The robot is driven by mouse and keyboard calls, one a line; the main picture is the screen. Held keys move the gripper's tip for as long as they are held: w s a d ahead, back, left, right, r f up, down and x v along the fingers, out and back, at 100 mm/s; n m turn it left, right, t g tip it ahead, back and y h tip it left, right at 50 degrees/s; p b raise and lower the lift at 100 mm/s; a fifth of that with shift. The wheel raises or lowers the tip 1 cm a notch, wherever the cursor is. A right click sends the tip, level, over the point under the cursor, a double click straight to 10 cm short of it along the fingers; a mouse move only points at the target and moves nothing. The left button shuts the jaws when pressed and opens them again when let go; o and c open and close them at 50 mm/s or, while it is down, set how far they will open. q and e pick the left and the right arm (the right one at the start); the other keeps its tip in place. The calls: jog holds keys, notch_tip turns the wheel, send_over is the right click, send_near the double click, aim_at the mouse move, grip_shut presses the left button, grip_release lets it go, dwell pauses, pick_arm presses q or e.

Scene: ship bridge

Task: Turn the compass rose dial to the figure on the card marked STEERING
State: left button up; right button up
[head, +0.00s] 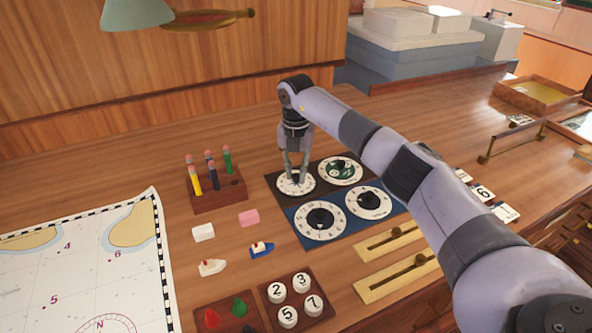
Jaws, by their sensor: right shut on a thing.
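My right gripper (295,180) points down and is shut on the knob of the back left dial (283,189), a white round dial on a dark plate. The fingers hide the knob and part of the face. Three other dials stand close by: one with a green centre (340,183), a front left dial (320,233) and a front right dial (368,213), with dark knobs. I cannot read which is the compass rose. Cards (483,193) lie to the right, partly behind my arm; no STEERING wording is legible. My left gripper is out of view.
A pen block (222,198) stands left of the dials. Two brass sliders (392,238) lie in front of them. Erasers, small boats and a numbered-piece tray (312,303) are nearby. A chart (80,270) covers the left; a brass rail (510,140) stands at right.

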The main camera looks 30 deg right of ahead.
grip_shut()
jog(key=shift+n, duration=0.3)
jog(key=n, duration=0.4)
jog(key=shift+n+b, duration=0.3)
jog(key=n, duration=0.6)
jog(key=shift+b, duration=0.35)
jog(key=shift+n, duration=0.4)
jog(key=o, duration=0.7)
grip_release()
